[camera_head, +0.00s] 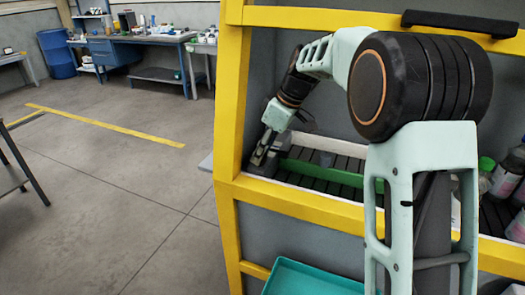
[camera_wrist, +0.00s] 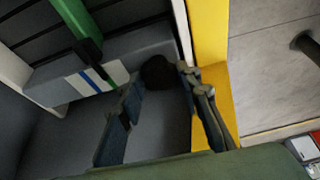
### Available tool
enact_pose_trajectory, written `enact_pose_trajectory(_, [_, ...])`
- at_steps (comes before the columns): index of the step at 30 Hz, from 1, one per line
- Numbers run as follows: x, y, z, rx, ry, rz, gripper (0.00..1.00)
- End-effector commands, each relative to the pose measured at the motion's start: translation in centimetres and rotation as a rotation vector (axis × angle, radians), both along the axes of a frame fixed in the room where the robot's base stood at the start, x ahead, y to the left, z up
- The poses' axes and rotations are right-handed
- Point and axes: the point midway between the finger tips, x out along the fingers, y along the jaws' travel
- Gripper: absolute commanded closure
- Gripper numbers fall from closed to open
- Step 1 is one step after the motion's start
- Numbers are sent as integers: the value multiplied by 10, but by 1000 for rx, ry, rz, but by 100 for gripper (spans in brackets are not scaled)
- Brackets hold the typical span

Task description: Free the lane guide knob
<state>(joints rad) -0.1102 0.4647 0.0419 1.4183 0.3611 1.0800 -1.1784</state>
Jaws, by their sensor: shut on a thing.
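The lane guide knob (camera_wrist: 157,71) is a dark round knob in the wrist view, beside a grey block. My gripper (camera_wrist: 159,80) has a fingertip on each side of it and is shut on it. In the head view my gripper (camera_head: 262,152) is at the left end of the lane, against the yellow frame, and hides the knob there. The green lane guide (camera_head: 322,174) runs along the dark slatted lane; its end also shows in the wrist view (camera_wrist: 78,22).
A grey crossbar (camera_wrist: 140,50) carries white and blue marks (camera_wrist: 92,78). A yellow post (camera_head: 232,100) stands close to the gripper's left. Bottles (camera_head: 505,175) stand at the right. A teal tray (camera_head: 310,280) is below. The floor at left is open.

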Motion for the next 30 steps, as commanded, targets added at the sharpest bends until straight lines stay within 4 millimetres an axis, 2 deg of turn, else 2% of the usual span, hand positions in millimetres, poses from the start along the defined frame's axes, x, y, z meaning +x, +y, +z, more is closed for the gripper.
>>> enact_pose_trajectory(6, [1, 0, 1, 0, -3, -1, 92])
enact_pose_trajectory(7, [1, 0, 1, 0, -3, -1, 66])
enact_pose_trajectory(11, [0, 0, 1, 0, -2, -1, 52])
enact_pose_trajectory(19, [0, 0, 1, -1, -1, -2, 51])
enact_pose_trajectory(23, [0, -3, 8, 1, -4, -2, 51])
enact_pose_trajectory(27, [-3, -11, 29, 0, -7, -4, 51])
enact_pose_trajectory(30, [-12, -34, 29, 0, -1, -9, 51])
